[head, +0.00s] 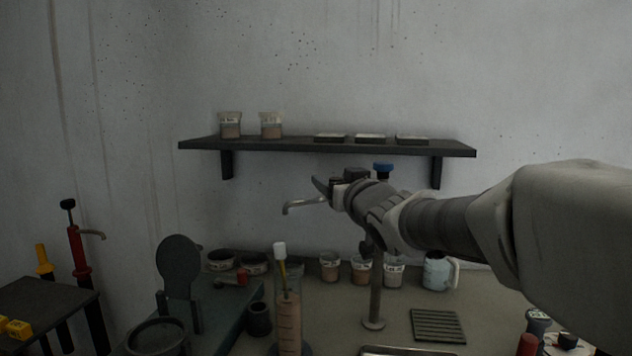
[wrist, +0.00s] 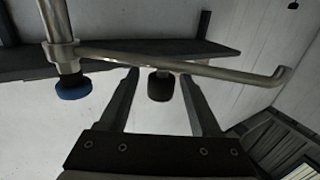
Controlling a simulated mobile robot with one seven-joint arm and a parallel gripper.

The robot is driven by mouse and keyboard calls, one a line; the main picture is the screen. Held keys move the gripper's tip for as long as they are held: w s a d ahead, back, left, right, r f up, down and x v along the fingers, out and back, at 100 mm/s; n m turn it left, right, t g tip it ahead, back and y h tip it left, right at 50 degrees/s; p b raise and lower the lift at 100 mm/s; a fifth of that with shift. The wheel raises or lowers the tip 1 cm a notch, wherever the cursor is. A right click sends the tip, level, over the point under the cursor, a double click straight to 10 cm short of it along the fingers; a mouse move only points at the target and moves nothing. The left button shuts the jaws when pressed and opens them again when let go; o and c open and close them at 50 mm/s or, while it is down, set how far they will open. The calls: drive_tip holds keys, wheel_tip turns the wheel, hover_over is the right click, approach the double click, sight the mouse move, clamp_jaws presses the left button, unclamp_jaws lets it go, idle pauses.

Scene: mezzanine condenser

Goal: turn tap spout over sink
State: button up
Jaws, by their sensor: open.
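The tap has an upright metal post (head: 376,290) on the worktop with a blue cap (head: 383,167). Its spout (head: 304,203) points left with a downturned tip, partly hidden by my gripper (head: 326,186). In the wrist view the spout (wrist: 225,70) crosses just beyond my fingertips, running from the post (wrist: 57,25) to its bent end at right. A dark knob (wrist: 160,88) shows between the fingers. My gripper (wrist: 159,73) is open around it; I cannot tell whether it touches. A metal rim (head: 410,351) at the bottom edge may be the sink.
A dark wall shelf (head: 300,147) with cups and trays is behind my gripper. Several labelled cups (head: 361,270), a pale jug (head: 436,273) and a ribbed mat (head: 437,325) are on the worktop. A tall cylinder (head: 289,320) stands front left of the post.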

drive_tip(key=shift+x, duration=1.05)
clamp_jaws()
idle(0.7)
